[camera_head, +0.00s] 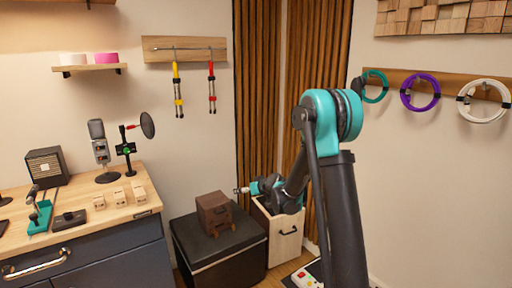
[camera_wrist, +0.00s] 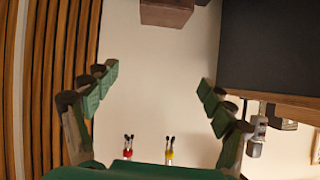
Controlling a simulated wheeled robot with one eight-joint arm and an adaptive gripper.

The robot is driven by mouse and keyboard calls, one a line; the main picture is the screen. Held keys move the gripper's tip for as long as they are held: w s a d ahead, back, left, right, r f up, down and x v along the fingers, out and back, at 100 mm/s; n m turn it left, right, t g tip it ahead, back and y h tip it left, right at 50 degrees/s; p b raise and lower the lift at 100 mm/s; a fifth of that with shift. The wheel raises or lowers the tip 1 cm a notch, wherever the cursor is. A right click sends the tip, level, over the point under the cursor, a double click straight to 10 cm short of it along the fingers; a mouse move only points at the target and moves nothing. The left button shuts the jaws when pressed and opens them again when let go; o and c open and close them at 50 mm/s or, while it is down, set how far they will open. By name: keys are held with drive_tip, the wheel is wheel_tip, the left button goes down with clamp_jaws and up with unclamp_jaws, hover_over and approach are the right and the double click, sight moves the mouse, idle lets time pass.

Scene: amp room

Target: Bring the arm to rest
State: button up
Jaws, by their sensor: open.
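My arm rises at the right of centre in the head view, bends at a teal joint and reaches down and back to the left. Its end, my gripper (camera_head: 240,190), is small and partly hidden by my wrist there, just right of a brown wooden box. In the wrist view my gripper (camera_wrist: 158,80) has its two green-padded fingers spread wide. Nothing is between the fingers; pale wall shows through the gap.
The brown box (camera_head: 214,212) stands on a black case (camera_head: 218,251). An open wooden bin (camera_head: 285,238) is under my forearm. A desk (camera_head: 80,228) with microphones is at left. Slatted panels (camera_head: 257,100) stand behind; coiled cables (camera_head: 420,92) hang at right.

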drive_tip(key=s+d+f+m+g+h, duration=0.1)
drive_tip(key=s+d+m+h, duration=0.1)
drive_tip(key=s+d, duration=0.6)
drive_tip(key=s+d+f+m+g+h, duration=0.2)
drive_tip(key=s+d, duration=0.6)
drive_tip(key=s, duration=1.2)
drive_tip(key=s+d+f+m+g+h, duration=0.1)
drive_tip(key=s+d, duration=0.6)
drive_tip(key=s, duration=0.7)
drive_tip(key=m+g+h, duration=0.1)
drive_tip(key=h, duration=0.1)
drive_tip(key=shift+d+f+h, duration=0.15)
drive_tip(key=shift+d+h, duration=0.15)
drive_tip(key=shift+d, duration=0.1)
